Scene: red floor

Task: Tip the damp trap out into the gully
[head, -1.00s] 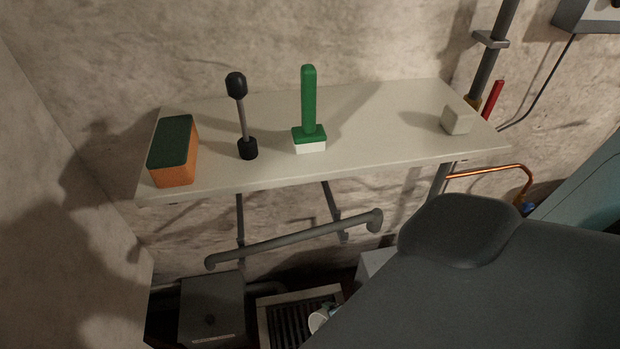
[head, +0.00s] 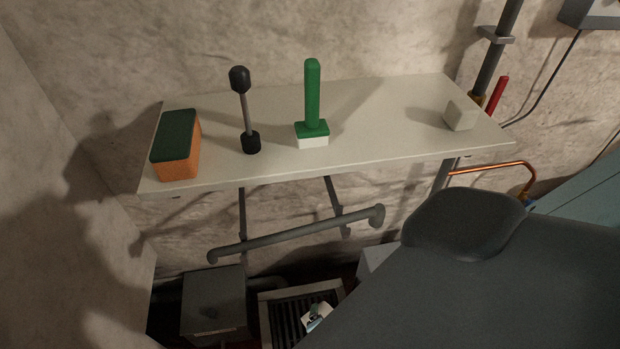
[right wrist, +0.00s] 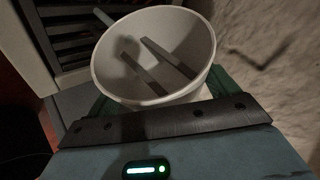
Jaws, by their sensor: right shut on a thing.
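The gully (head: 264,318) is a dark slatted grate in a pale frame on the floor, low in the head view. Its slats also show at the upper left of the right wrist view (right wrist: 62,44). The damp trap (right wrist: 203,42) appears as a round white tub, its open mouth tilted towards the wrist camera. My right gripper (right wrist: 158,68) is shut on it; two dark bars show across the tub's mouth. In the head view a small white and teal patch (head: 317,316), apparently the tub and gripper, shows over the grate, mostly hidden by my arm. My left gripper is out of view.
A pale shelf (head: 378,110) above holds an orange-green sponge block (head: 178,152), a black-ended tool (head: 246,112), a green-handled brush (head: 312,100) and a white block (head: 460,114). A grey rail (head: 300,236) runs below it. A grey box (head: 214,300) stands left of the gully.

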